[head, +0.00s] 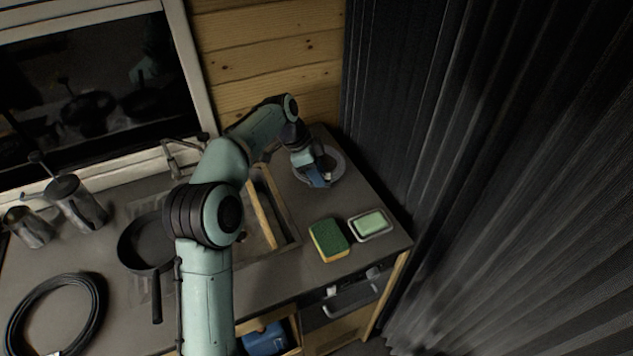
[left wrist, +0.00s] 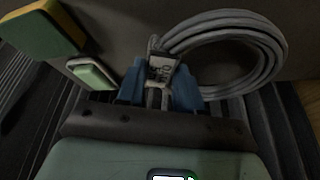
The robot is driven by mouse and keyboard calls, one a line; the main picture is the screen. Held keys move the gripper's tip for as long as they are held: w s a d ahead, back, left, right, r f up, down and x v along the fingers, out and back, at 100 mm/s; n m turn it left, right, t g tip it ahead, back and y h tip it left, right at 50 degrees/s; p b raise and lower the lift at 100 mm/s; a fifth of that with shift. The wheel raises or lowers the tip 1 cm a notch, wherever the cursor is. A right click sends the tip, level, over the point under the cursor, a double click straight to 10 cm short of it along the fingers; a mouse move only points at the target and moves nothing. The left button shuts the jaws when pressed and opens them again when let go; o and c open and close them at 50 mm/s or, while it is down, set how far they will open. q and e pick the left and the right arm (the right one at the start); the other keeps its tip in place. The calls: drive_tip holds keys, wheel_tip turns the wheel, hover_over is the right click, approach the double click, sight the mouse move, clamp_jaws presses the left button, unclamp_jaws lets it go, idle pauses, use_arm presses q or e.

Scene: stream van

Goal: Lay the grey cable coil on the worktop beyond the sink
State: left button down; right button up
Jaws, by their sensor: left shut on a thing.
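The grey cable coil (head: 339,163) is at the far right end of the worktop (head: 352,195), beyond the sink (head: 287,222). My left gripper (head: 320,176) reaches over the sink and is shut on the near side of the coil, partly hiding it. In the left wrist view the blue fingers (left wrist: 160,88) close on the coil's bound part, by a small printed tag, and the loops of the coil (left wrist: 262,42) spread to the right. The coil looks flat and close to the worktop; I cannot tell whether it touches. My right gripper is not in view.
A green and yellow sponge (head: 328,241) and a soap dish with green soap (head: 370,225) stand nearer on the worktop. A dark curtain (head: 480,150) hangs at right.

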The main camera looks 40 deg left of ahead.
use_arm(q)
drive_tip(key=shift+f, duration=1.6)
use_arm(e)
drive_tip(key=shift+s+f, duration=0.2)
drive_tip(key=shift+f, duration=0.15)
use_arm(q)
drive_tip(key=shift+f, duration=0.1)
drive_tip(key=c, duration=0.7)
unclamp_jaws()
drive_tip(key=shift+c, duration=0.2)
drive_tip(key=p+v, duration=0.1)
drive_tip(key=v, duration=1.1)
drive_tip(key=shift+p, duration=0.3)
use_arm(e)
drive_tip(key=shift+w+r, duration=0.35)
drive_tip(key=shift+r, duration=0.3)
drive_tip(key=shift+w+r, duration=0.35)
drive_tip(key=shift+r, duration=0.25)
use_arm(q)
drive_tip(key=shift+s, duration=0.1)
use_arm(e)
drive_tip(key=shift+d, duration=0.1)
